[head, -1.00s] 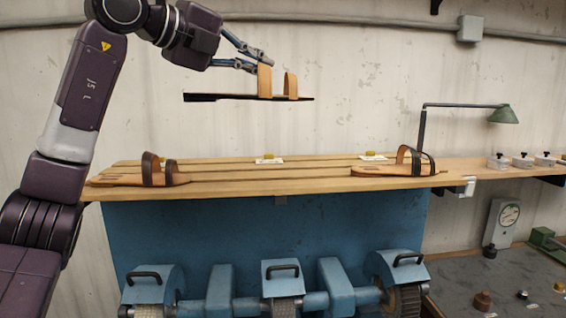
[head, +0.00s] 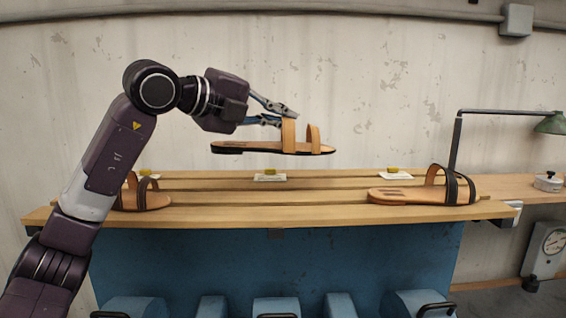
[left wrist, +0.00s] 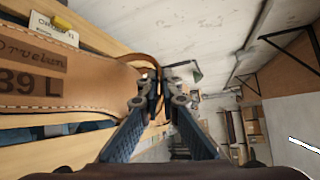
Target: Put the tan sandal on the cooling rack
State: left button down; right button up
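My left gripper (head: 287,116) is shut on the rear strap of the tan sandal (head: 262,148) and holds it level in the air, above the middle of the slatted wooden rack (head: 290,211). In the left wrist view the finger pads (left wrist: 163,88) pinch the strap, and the sandal's footbed (left wrist: 70,78) shows a stamp with "39 L". My right gripper is not in view.
A dark-strapped sandal (head: 150,201) sits at the rack's left end, partly behind my arm. Another dark-strapped sandal (head: 400,195) sits at the right end. A small card (head: 270,178) lies at the middle rear. The rack's middle is free. A green lamp (head: 551,123) stands right.

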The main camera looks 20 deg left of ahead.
aim_at(284, 145)
pick_arm(q)
jog(key=f, duration=0.5)
jog(key=shift+w, duration=0.35)
jog(key=shift+s+f, duration=0.15)
jog(key=shift+f, duration=0.05)
jog(key=shift+s+f, duration=0.1)
jog(key=shift+f, duration=0.15)
notch_tip(284, 145, down, 4)
jog(key=shift+r+p, duration=0.15)
jog(key=shift+p, duration=0.4)
jog(key=shift+d, duration=0.1)
jog(key=c, duration=2.2)
grip_release()
jog(key=shift+c, duration=0.2)
jog(key=shift+o, duration=0.4)
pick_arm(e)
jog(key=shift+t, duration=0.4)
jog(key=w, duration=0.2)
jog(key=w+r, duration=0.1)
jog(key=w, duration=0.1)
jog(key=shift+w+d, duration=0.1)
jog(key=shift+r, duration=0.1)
